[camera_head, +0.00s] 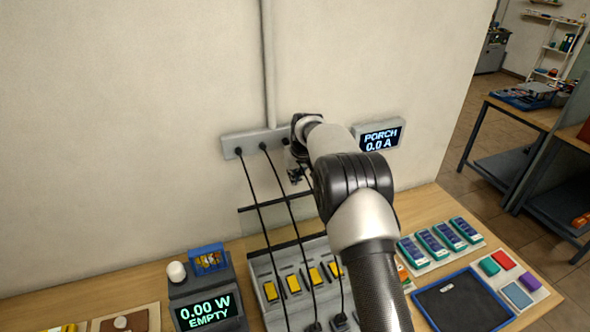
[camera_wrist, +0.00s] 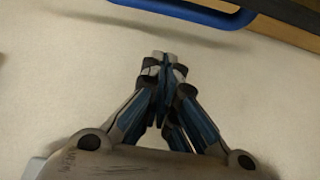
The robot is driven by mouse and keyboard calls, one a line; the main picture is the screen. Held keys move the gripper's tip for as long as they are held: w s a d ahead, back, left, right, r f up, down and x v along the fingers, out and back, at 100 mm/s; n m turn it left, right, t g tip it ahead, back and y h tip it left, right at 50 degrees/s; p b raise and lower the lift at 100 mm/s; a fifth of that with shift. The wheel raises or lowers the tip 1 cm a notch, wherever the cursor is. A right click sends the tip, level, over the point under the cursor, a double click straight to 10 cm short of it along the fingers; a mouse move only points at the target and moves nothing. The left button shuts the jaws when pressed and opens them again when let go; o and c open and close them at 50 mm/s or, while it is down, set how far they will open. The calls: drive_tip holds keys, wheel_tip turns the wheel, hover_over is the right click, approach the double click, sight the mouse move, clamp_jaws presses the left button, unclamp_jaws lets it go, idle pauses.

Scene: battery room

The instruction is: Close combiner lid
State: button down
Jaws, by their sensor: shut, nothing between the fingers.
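The combiner (camera_head: 256,292) is a pale grey box on the bench, with a row of yellow switches inside. Its lid appears to be the see-through, dark-edged panel (camera_head: 262,222) standing up at the back of the box, so it looks open. Black cables cross in front of it, and my arm hides the right part of both. My gripper (camera_head: 297,176) is above the lid, close to the wall, partly hidden by my wrist. In the wrist view my gripper (camera_wrist: 164,62) has its fingertips together and empty, over a pale surface.
Black cables hang from a grey wall strip (camera_head: 232,146) to the combiner. A "PORCH 0.0 A" display (camera_head: 381,136) is to the right. A "0.00 W EMPTY" meter (camera_head: 208,309) stands left of the combiner. A blue-rimmed tray (camera_head: 420,305) lies right. A blue bar (camera_wrist: 185,9) crosses the wrist view's top.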

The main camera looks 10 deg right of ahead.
drive_tip(key=shift+s+d, duration=0.15)
drive_tip(key=shift+s, duration=0.75)
drive_tip(key=shift+s+d, duration=0.15)
drive_tip(key=shift+s, duration=0.7)
drive_tip(key=shift+a+b, duration=0.15)
drive_tip(key=shift+b, duration=0.25)
